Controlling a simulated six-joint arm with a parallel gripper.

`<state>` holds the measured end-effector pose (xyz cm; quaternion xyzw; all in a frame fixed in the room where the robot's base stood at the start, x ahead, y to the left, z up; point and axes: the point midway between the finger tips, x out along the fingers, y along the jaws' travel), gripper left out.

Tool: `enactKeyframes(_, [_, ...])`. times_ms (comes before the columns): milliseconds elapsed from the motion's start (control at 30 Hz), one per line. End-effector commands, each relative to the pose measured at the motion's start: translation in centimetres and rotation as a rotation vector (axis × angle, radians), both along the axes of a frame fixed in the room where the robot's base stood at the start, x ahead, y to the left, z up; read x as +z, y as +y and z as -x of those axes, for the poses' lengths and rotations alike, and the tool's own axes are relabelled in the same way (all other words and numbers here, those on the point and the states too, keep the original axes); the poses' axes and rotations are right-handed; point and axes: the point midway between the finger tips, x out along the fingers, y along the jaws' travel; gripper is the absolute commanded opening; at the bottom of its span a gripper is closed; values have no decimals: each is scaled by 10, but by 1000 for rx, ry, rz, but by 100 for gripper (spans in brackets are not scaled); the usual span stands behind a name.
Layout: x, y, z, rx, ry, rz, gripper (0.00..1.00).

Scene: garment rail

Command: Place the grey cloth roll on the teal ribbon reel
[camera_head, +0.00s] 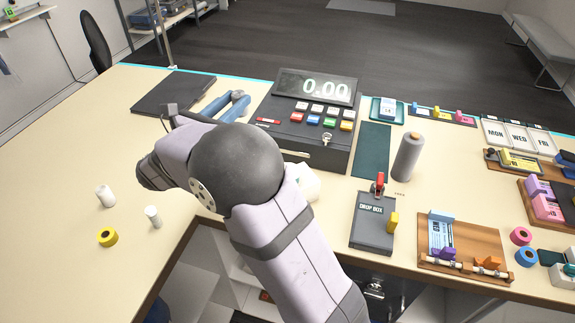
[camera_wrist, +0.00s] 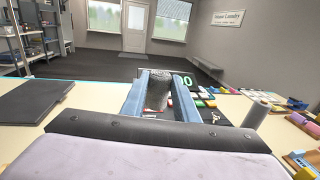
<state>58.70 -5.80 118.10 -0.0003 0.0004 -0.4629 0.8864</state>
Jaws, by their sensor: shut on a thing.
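My gripper (camera_wrist: 160,88), with blue fingers, is shut on a dark grey mottled roll (camera_wrist: 157,92), which looks like the grey cloth roll. I cannot single out the teal ribbon reel. A small teal round thing (camera_head: 570,269) shows at the right edge of the head view, partly cut off. A blue reel (camera_head: 526,257) and a pink reel (camera_head: 521,235) lie left of it.
The cash register (camera_head: 308,112) stands right of my gripper. A tall grey spool (camera_head: 409,157) stands upright further right, behind the drop box (camera_head: 374,222). A dark flat pad (camera_head: 173,92) lies at the back left. Two white cylinders and a yellow reel (camera_head: 108,237) are at the left front.

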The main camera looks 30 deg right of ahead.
Motion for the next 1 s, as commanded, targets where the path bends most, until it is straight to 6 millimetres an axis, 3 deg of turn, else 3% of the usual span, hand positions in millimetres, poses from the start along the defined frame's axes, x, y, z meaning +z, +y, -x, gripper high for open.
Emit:
enactKeyframes(33, [-8,-10,19,-65,3,2,6])
enactKeyframes(200, [-19,-37,77,-274,0,2,6])
enactKeyframes(400, [-9,-50,121,-445,-3,-1,6])
enactKeyframes(700, [1,-51,134,-500,1,0,6])
enactKeyframes(1000, [-37,-51,134,-498,6,4,6])
